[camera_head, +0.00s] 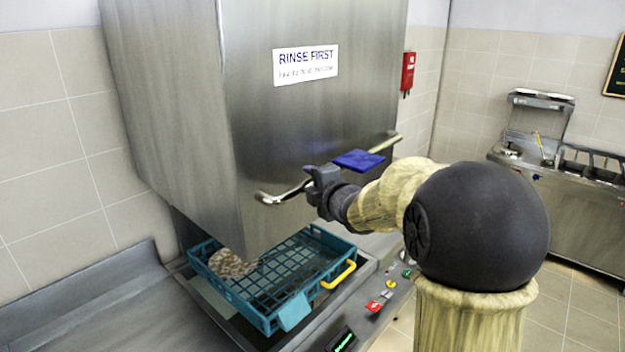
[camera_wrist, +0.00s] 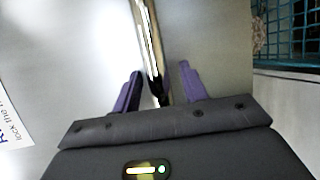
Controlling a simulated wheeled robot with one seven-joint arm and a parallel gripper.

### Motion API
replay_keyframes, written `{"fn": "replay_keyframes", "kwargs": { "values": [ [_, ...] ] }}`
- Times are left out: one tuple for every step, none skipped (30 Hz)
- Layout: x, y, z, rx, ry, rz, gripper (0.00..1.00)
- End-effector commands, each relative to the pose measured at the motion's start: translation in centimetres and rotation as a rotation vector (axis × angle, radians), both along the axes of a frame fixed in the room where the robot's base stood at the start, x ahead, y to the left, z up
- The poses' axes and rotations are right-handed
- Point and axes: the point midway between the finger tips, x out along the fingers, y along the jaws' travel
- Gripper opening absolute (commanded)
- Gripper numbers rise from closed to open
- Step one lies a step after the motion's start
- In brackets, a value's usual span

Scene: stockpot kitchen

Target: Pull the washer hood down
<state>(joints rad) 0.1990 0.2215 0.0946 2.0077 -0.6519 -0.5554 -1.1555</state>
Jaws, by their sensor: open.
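The washer hood (camera_head: 190,110) is a large steel box with a "RINSE FIRST" sign; its lower edge stands above the dish rack, leaving a gap. A metal bar handle (camera_head: 270,196) runs across the hood's front near its bottom. My gripper (camera_head: 318,187) is at the handle, left of the blue pad. In the wrist view, the handle (camera_wrist: 146,40) runs down between the two purple fingers of my gripper (camera_wrist: 159,88), which are apart on either side of it. Whether the fingers touch the bar cannot be told.
A teal rack (camera_head: 270,318) with a yellow handle (camera_head: 338,274) and a speckled plate (camera_head: 232,263) sits under the hood. A blue pad (camera_head: 358,160) is at the handle. Coloured buttons (camera_head: 374,306) line the counter front. A steel counter (camera_head: 80,310) lies left.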

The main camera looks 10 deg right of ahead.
Motion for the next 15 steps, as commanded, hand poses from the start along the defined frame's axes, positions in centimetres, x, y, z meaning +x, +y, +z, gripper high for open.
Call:
{"fn": "replay_keyframes", "kwargs": {
  "values": [
    [0.13, 0.04, -0.02, 0.0, 0.0, 0.0, 0.43],
    [0.16, 0.05, -0.02, 0.0, 0.0, 0.0, 0.43],
    [0.17, 0.05, -0.03, 0.0, 0.0, 0.0, 0.43],
    [0.17, 0.05, -0.04, 0.0, -0.001, 0.0, 0.43],
    [0.16, 0.05, -0.04, 0.0, -0.001, 0.0, 0.43],
    [0.15, 0.04, -0.04, 0.0, -0.001, 0.0, 0.43],
    [0.15, 0.04, -0.04, 0.0, -0.001, 0.0, 0.43],
    [0.15, 0.04, -0.04, 0.0, -0.001, 0.0, 0.43],
    [0.14, 0.04, -0.04, 0.0, -0.001, 0.0, 0.37],
    [0.14, 0.04, -0.04, 0.0, -0.001, 0.0, 0.31],
    [0.14, 0.04, -0.04, 0.0, -0.001, 0.0, 0.26],
    [0.13, 0.04, -0.04, 0.0, -0.001, 0.0, 0.18],
    [0.13, 0.04, -0.04, 0.0, 0.0, 0.0, 0.12],
    [0.13, 0.04, -0.04, 0.0, 0.0, 0.0, 0.06],
    [0.13, 0.04, -0.05, 0.0, 0.0, 0.0, 0.0]
  ]
}}
